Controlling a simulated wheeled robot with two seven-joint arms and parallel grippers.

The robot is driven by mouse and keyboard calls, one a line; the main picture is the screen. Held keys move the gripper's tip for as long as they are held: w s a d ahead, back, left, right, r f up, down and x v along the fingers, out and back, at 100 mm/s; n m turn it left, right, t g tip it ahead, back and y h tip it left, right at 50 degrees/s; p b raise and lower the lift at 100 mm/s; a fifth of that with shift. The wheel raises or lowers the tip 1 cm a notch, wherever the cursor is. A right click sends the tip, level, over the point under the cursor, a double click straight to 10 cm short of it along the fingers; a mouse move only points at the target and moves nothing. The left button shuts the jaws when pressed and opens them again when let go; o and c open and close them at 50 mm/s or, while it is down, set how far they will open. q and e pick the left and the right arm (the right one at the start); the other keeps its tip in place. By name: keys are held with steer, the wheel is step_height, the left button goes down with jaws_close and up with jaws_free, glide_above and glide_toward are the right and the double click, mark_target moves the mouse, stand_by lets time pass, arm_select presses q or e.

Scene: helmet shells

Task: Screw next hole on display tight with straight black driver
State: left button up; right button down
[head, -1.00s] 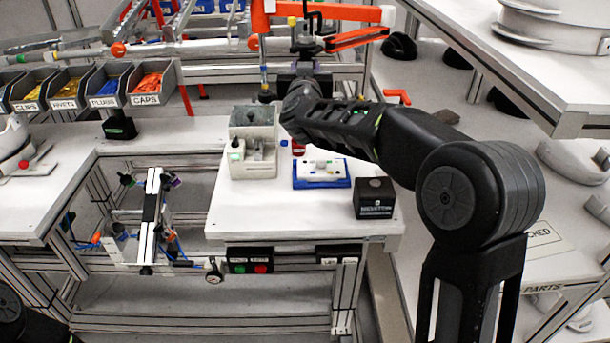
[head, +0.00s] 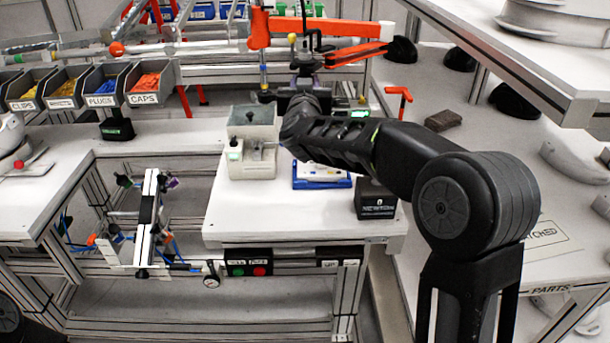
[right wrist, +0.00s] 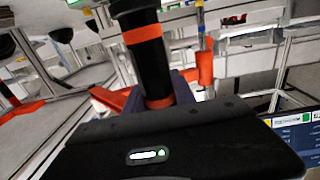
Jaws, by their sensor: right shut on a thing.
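My right gripper (head: 303,82) is above the back of the middle bench, its fingers partly hidden by my own wrist. In the right wrist view the gripper (right wrist: 158,98) is shut on a straight black driver (right wrist: 148,65) with orange bands. The driver stands out beyond the fingers, and its far end is cut off by the top edge. A display (right wrist: 300,138) with a dark blue screen shows at the right edge of that view; I cannot read the hole marked on it. A white helmet shell (head: 12,140) is partly visible at the left edge. My left gripper is not in view.
An orange tool arm (head: 355,54) hangs close to my right gripper. A grey fixture box (head: 252,160), a blue tray (head: 322,183) and a black box (head: 376,200) stand on the bench. Bins (head: 148,83) line the back left. A shelf (head: 500,60) juts in at upper right.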

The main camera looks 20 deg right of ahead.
steer(key=shift+f+b, duration=1.4)
steer(key=shift+f, duration=0.85)
steer(key=shift+f+b, duration=0.55)
steer(key=shift+f, duration=0.05)
steer(key=shift+f+b, duration=0.4)
steer(key=shift+f, duration=0.35)
steer(key=shift+f, duration=0.3)
stand_by(1.6)
step_height(320, 180, up, 6)
steer(key=p, duration=0.5)
steer(key=shift+r+p, duration=0.2)
steer(key=shift+p, duration=0.2)
